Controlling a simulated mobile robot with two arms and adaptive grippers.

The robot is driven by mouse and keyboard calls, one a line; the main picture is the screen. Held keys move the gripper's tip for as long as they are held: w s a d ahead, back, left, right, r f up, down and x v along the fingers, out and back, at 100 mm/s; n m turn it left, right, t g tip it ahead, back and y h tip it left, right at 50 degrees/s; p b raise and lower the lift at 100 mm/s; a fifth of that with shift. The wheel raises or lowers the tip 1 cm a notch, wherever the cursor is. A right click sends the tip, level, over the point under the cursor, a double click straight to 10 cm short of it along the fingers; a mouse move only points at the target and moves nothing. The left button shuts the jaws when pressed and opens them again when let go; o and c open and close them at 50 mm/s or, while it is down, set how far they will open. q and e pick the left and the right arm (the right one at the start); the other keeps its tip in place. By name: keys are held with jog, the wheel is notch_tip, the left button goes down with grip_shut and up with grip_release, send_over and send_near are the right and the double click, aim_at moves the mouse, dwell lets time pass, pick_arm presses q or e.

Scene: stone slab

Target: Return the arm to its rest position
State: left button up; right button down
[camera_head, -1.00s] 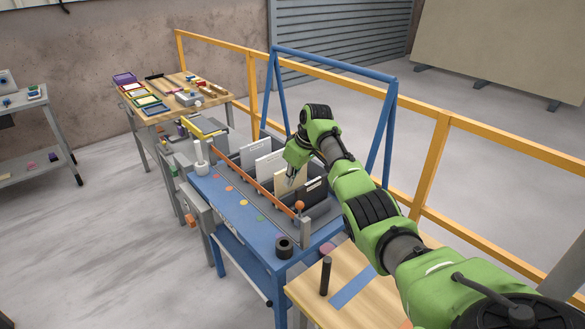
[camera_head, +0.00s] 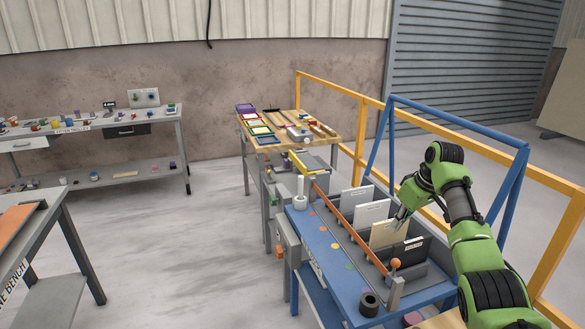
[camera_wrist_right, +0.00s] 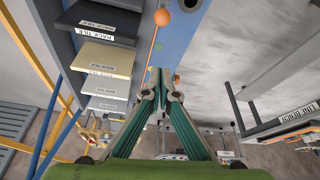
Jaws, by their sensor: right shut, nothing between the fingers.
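My right arm is green and black and reaches in from the lower right of the head view. Its gripper (camera_head: 402,218) is over the rack of upright tiles on the blue table (camera_head: 332,255). In the right wrist view the gripper's two fingers (camera_wrist_right: 161,76) are together with nothing between them. The rack holds white tiles (camera_head: 371,214), a cream tile (camera_head: 389,234) and a black tile (camera_head: 408,250). I cannot tell the exact gap between the gripper and the tiles in the head view. My left gripper is out of view.
An orange rail with a ball end (camera_head: 396,263) runs along the rack's front. A blue frame (camera_head: 455,116) and yellow railing (camera_head: 575,215) stand behind and right. A black tape roll (camera_head: 369,303) sits on the near table edge. Grey floor (camera_head: 190,255) is clear to the left.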

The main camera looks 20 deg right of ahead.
jog(key=s+a+f+n+h, duration=0.1)
jog(key=s+a+f, duration=0.6)
jog(key=f, duration=0.3)
jog(key=s+a+f+h, duration=0.1)
jog(key=s+a+f, duration=0.6)
jog(key=f, duration=0.4)
jog(key=s+a+m+y, duration=0.1)
jog(key=s+a, duration=0.5)
jog(key=s, duration=0.7)
jog(key=s+a+m, duration=0.1)
jog(key=s+a, duration=0.5)
jog(key=s, duration=0.7)
notch_tip(320, 180, down, 29)
jog(key=s+g+b, duration=0.2)
jog(key=s+b, duration=0.1)
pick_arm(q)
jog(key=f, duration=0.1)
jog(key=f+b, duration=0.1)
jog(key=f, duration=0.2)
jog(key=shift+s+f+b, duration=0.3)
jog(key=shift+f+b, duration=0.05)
pick_arm(e)
jog(key=s+d+f, duration=0.2)
jog(key=s+f, duration=1.4)
jog(key=f, duration=0.1)
jog(key=shift+s+d+f+g, duration=0.2)
jog(key=shift+d+g, duration=0.1)
jog(key=shift+g, duration=0.1)
